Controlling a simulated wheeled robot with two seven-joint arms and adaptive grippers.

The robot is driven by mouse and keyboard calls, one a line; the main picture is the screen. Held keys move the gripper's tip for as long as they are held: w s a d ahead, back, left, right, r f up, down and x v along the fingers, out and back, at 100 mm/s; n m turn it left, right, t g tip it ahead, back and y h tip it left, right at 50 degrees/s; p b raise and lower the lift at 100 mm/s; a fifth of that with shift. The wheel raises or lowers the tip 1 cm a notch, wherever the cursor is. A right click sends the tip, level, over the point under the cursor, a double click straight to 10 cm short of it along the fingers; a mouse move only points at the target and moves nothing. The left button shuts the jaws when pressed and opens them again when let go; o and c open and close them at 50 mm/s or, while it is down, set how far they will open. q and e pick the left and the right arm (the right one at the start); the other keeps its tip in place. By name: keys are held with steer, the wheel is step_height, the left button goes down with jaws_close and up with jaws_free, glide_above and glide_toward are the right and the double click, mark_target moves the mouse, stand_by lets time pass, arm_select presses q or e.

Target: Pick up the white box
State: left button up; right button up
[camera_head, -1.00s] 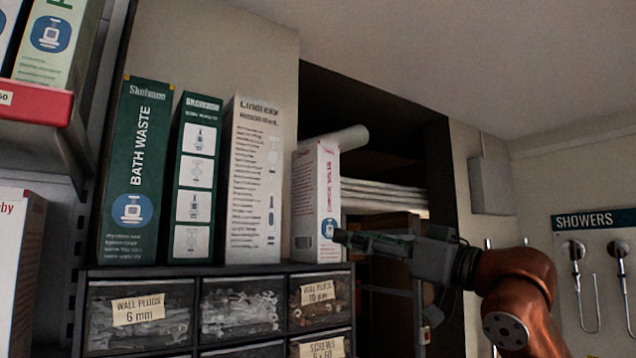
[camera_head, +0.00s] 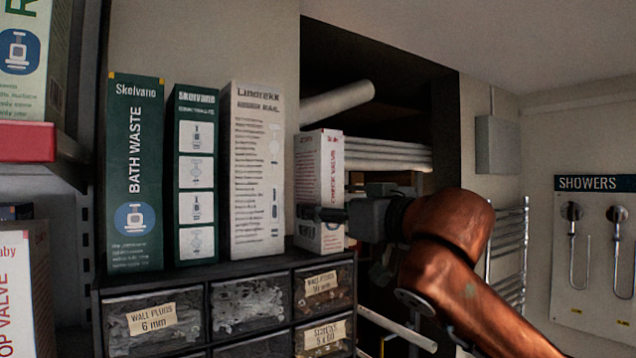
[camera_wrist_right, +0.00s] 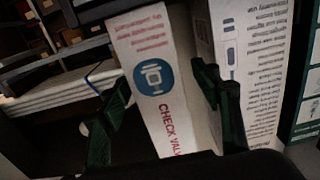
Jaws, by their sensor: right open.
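The white check valve box (camera_head: 320,180) with red lettering stands upright at the right end of the row on top of the drawer cabinet. In the right wrist view its printed face (camera_wrist_right: 150,70) shows a blue round symbol. My right gripper (camera_head: 322,214) is at the lower part of this box. In the wrist view the open green fingers (camera_wrist_right: 165,105) are apart, one on either side of the box; I cannot tell if either touches it. A taller white Lindrekk box (camera_head: 256,170) stands directly to its left. My left gripper is not in view.
Green boxes, bath waste (camera_head: 136,170) and a narrower one (camera_head: 195,175), stand further left. The black drawer cabinet (camera_head: 200,284) has labelled drawers of small parts. A dark recess with white pipes (camera_head: 390,152) lies behind right. A towel rail (camera_head: 508,250) and shower panel are on the right.

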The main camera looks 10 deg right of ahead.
steer(key=p+x, duration=0.1)
steer(key=x, duration=0.1)
steer(key=shift+w+r, duration=0.15)
steer(key=shift+w, duration=0.15)
steer(key=shift+w+a+p, duration=0.2)
steer(key=shift+w+p, duration=0.1)
steer(key=shift+w, duration=0.2)
steer(key=shift+s, duration=0.1)
steer(key=shift+c, duration=0.5)
steer(key=c, duration=1.3)
